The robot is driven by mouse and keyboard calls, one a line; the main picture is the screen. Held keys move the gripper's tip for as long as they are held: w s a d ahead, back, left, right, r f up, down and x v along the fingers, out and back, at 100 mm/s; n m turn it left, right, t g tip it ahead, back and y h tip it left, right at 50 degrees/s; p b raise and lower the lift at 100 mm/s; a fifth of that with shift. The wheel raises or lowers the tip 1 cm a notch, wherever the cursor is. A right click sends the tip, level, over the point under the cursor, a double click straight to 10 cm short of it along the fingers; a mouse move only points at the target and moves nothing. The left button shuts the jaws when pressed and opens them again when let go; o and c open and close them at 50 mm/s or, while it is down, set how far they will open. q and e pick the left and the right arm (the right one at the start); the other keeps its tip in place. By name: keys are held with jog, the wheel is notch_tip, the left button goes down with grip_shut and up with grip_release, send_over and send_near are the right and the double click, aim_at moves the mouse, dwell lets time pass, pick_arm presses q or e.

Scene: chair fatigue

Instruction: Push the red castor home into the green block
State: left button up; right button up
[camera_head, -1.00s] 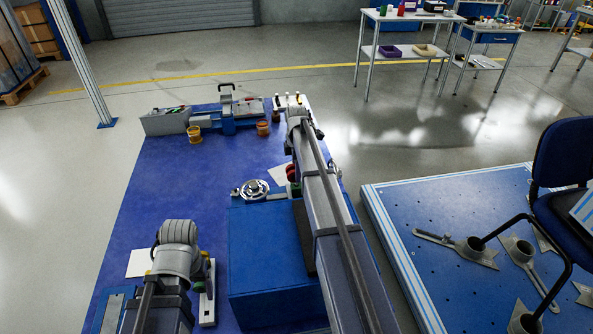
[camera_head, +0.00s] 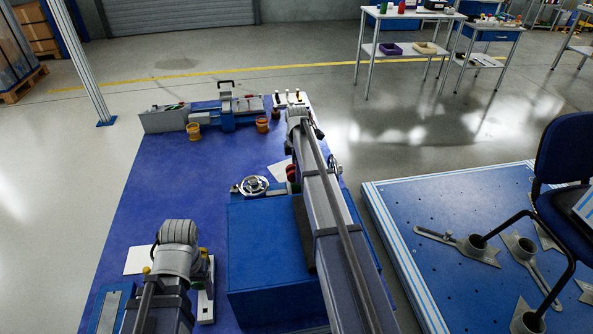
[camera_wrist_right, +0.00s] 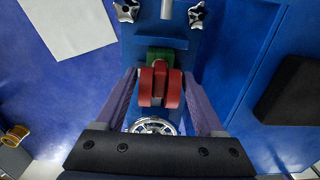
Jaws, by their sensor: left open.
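The red castor (camera_wrist_right: 160,86) sits between the fingertips of my right gripper (camera_wrist_right: 160,76) in the right wrist view, with a finger close against each side. The green block (camera_wrist_right: 160,56) is just beyond the castor, against a blue fixture. The castor overlaps part of the block, so how deep it sits is hidden. In the head view the castor (camera_head: 292,172) shows as a small red patch beside my right arm, which hides the right gripper. My left gripper (camera_head: 178,268) is low at the left in the head view, away from the castor, with its fingers mostly hidden.
White sheets lie on the blue bench (camera_head: 180,175), whose middle left is clear. A grey and blue vise-like device (camera_head: 228,112) and orange cups (camera_head: 194,131) are at the back.

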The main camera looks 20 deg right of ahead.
jog(key=o, duration=0.3)
jog(key=shift+o, duration=0.2)
notch_tip(320, 180, up, 8)
jog(key=p, duration=0.8)
jog(key=shift+f, duration=0.15)
notch_tip(320, 180, down, 8)
jog(key=b, duration=0.8)
jog(key=shift+r, duration=0.35)
jog(key=shift+f, duration=0.1)
